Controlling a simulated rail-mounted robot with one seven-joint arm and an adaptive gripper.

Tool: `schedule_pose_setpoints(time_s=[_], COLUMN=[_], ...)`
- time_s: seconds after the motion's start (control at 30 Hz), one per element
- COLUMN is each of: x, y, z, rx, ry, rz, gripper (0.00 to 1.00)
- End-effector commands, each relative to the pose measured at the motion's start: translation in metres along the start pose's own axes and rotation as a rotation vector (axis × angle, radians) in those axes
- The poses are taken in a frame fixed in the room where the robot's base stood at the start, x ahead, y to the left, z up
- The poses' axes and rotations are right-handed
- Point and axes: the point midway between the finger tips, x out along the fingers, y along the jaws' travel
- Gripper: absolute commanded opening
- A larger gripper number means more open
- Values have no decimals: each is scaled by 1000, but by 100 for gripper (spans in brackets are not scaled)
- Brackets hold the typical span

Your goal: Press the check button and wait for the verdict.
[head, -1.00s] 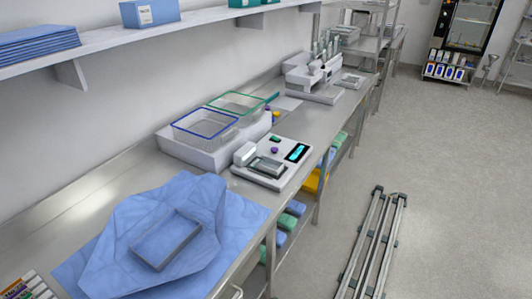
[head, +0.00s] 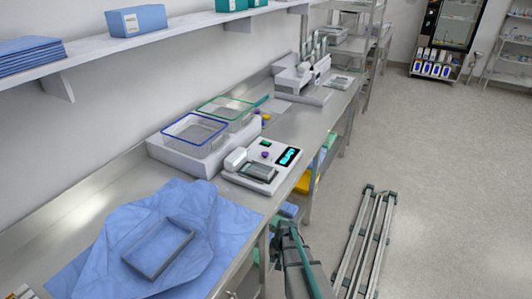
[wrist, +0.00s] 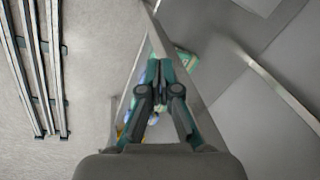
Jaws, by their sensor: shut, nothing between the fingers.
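The white check device (head: 240,178) stands on the steel bench in the head view. It has a dark lit screen (head: 289,156) with teal marks too small to read, a small green button (head: 266,143), a purple round knob or button (head: 264,154) and a grey tray-like part (head: 259,172) in front. I cannot tell which is the check button. My gripper (wrist: 160,68) is shut and empty in the wrist view, over the bench's edge area. In the head view my arm shows at the bottom, off the bench's front edge and apart from the device.
A blue-rimmed basket (head: 195,131) and a green-rimmed basket (head: 225,110) stand behind the device. A grey frame-like tray (head: 158,247) lies on a blue wrap (head: 95,250). Another white machine (head: 299,85) stands farther back. Floor rails (head: 368,240) lie at right.

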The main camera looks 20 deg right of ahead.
Motion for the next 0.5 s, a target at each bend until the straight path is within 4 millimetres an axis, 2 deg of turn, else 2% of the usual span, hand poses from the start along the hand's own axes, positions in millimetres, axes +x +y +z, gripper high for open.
schedule_pose_setpoints(time_s=[0.03, 0.2, 0.5], x=[-11, -47, -116], y=[4, 16, 46], z=[-26, -88, -180], rx=[20, 73, 154], ry=[38, 147, 317], rz=[-11, -41, -81], gripper=[0, 0, 0])
